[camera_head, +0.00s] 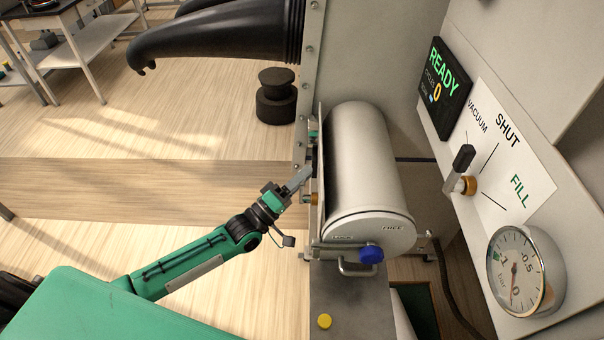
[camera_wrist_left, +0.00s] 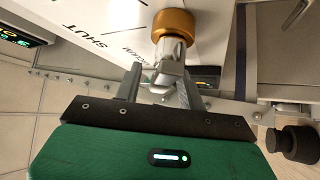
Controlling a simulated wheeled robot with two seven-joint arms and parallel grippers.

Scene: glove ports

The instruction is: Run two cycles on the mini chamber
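The mini chamber (camera_head: 365,165) is a grey cylinder with a round front door and a blue knob (camera_head: 371,254). On the right panel, the valve lever (camera_head: 461,163) points up towards the VACUUM mark. The display (camera_head: 443,85) reads READY and 0. The gauge (camera_head: 523,270) needle hangs down near 0. My left gripper (camera_head: 303,178) is left of the chamber, at the bolted flange, tips partly hidden. In the left wrist view, my left gripper (camera_wrist_left: 160,85) has its fingers apart, with a grey lever on a brass hub (camera_wrist_left: 173,25) between or just beyond them. My right gripper is not in view.
A bolted flange (camera_head: 309,75) runs beside the chamber. Black gloves (camera_head: 215,38) stick out at upper left, above a black round weight-like object (camera_head: 276,95). A yellow button (camera_head: 324,321) sits below the chamber. The wooden floor at left is mostly clear.

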